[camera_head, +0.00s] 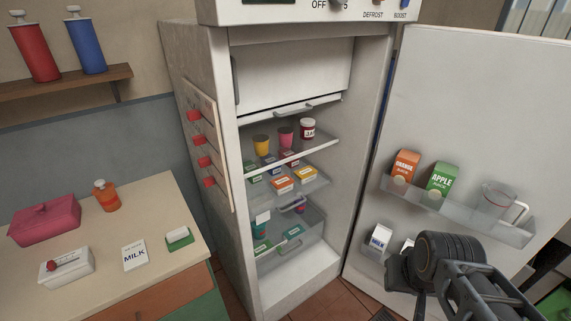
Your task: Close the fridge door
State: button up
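The white fridge (195,90) stands in the middle of the view with its compartment open. Its door (460,100) is swung wide open to the right, hinged on the fridge's right side, with its inner face and shelves toward me. My gripper (397,275) is at the lower right, in front of the lower part of the door's inner side. Dark arm parts cover some of the lower door shelf. Whether the gripper touches the door cannot be told, and its fingers are too unclear to judge their opening.
The door shelf (455,216) holds an orange carton (404,167), an apple carton (442,180) and a clear jug (492,198). Food stands on the fridge's inner shelves (315,150). A counter (150,200) with several items is at the left. Tiled floor shows between fridge and door.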

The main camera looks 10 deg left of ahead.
aim_at(494, 106)
jog(key=u, duration=0.25)
jog(key=i, duration=0.9)
jog(key=u, duration=2.65)
jog(key=k, duration=2.8)
jog(key=z, duration=1.95)
